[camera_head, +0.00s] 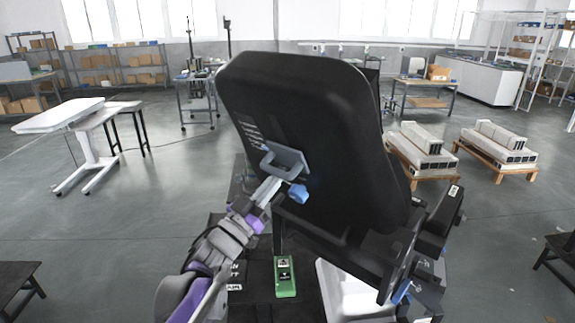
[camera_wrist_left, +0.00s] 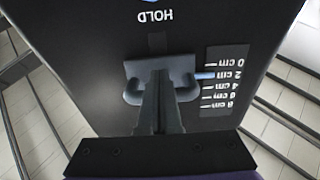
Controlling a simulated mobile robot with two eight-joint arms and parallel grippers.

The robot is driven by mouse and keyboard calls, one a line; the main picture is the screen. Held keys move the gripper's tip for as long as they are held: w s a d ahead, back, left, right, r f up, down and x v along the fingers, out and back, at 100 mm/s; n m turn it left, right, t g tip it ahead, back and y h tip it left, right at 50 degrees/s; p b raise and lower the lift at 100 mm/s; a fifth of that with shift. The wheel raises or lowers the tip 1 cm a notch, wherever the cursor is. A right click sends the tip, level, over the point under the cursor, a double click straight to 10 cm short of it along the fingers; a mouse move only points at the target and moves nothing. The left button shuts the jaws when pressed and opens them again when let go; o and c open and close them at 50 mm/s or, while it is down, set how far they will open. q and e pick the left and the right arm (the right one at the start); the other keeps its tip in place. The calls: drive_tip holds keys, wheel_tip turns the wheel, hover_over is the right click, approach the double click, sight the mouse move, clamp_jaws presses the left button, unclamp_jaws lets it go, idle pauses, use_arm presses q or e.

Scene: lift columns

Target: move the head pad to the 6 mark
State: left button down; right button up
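The large black pad (camera_head: 325,120) stands tilted in the middle of the head view. A grey-blue handle (camera_head: 288,158) sits on its face and also shows in the left wrist view (camera_wrist_left: 160,66). My left gripper (camera_head: 269,188) is at the handle; its fingers (camera_wrist_left: 160,88) look close together on its middle, which they partly hide. A white scale (camera_wrist_left: 225,82) runs from 0 to 8 cm beside the handle. A blue pointer (camera_wrist_left: 205,76) lies at the 2 cm mark. My right gripper is not in view.
A blue knob (camera_head: 298,194) sits just below the handle. A green box with dark labels (camera_head: 285,278) lies below. A white table (camera_head: 62,115) stands at left, and pallets with pale blocks (camera_head: 422,150) at right. Open grey floor surrounds them.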

use_arm(q)
drive_tip(key=shift+s+a+r+p, duration=0.25)
drive_tip(key=shift+r+p, duration=0.15)
drive_tip(key=shift+r, duration=0.3)
drive_tip(key=shift+s+a+r+p, duration=0.2)
drive_tip(key=shift+r+p, duration=0.15)
drive_tip(key=shift+r, duration=0.3)
drive_tip(key=shift+s+a+r+p, duration=0.25)
drive_tip(key=shift+r+p, duration=0.15)
drive_tip(key=shift+r, duration=0.3)
idle(0.7)
drive_tip(key=shift+f, duration=0.15)
drive_tip(key=shift+w+d+f+b, duration=0.25)
drive_tip(key=shift+f+b, duration=0.15)
drive_tip(key=shift+f, duration=0.25)
drive_tip(key=shift+a, duration=0.1)
drive_tip(key=b, duration=0.2)
approach(283, 151)
drive_tip(key=f, duration=0.1)
drive_tip(key=s+a+f, duration=0.1)
drive_tip(key=shift+s+a+f, duration=0.3)
drive_tip(key=shift+a+f, duration=0.1)
idle(0.5)
idle(0.6)
